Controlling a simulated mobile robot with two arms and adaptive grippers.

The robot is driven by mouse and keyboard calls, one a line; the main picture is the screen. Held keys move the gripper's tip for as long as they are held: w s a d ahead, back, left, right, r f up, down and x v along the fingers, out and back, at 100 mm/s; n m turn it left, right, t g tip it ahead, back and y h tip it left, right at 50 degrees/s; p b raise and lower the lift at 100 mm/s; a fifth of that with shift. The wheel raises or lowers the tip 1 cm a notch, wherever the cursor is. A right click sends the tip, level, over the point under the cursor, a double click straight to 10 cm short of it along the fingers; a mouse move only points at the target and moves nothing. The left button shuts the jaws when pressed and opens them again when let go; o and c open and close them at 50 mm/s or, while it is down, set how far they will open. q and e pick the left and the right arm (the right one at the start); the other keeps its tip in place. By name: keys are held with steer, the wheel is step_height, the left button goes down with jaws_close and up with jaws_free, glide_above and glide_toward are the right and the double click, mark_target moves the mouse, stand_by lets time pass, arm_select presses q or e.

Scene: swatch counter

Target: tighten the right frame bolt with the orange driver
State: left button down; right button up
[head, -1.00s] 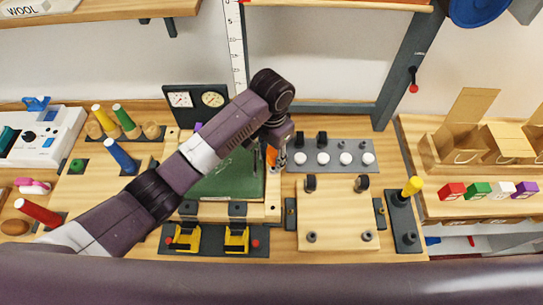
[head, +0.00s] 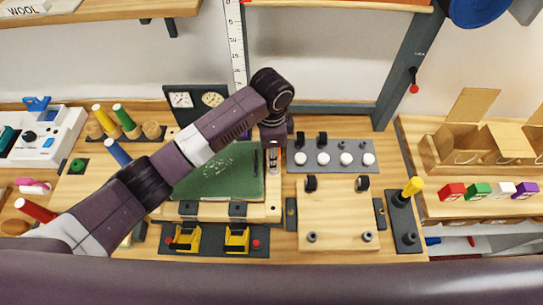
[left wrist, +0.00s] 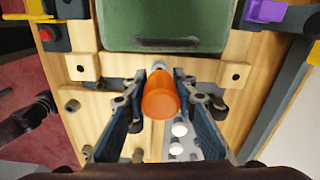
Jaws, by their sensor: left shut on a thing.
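My left gripper (head: 272,165) points down over the right edge of the wooden frame (head: 273,211) around the green board (head: 235,183). It is shut on the orange driver (left wrist: 160,95), which sits between the two fingers (left wrist: 160,78) in the left wrist view. Contact with the bolt is hidden. My right gripper is not in view.
A grey plate (head: 308,168) with white knobs lies right of the gripper. A wooden board with posts (head: 338,212) is in front of it. Yellow clamps (head: 237,240) stand at the frame's front. A black gauge panel (head: 181,101) stands behind.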

arm_select(q)
steer(key=m, duration=0.6)
steer(key=shift+w+m, duration=0.2)
steer(key=shift+m, duration=0.2)
steer(key=c, duration=1.8)
jaws_free()
steer(key=n, duration=0.3)
steer(key=shift+s, duration=0.15)
steer(key=n, duration=0.4)
steer(key=shift+s, duration=0.1)
steer(key=n, duration=0.4)
steer(key=shift+s, duration=0.1)
steer(key=n, duration=0.4)
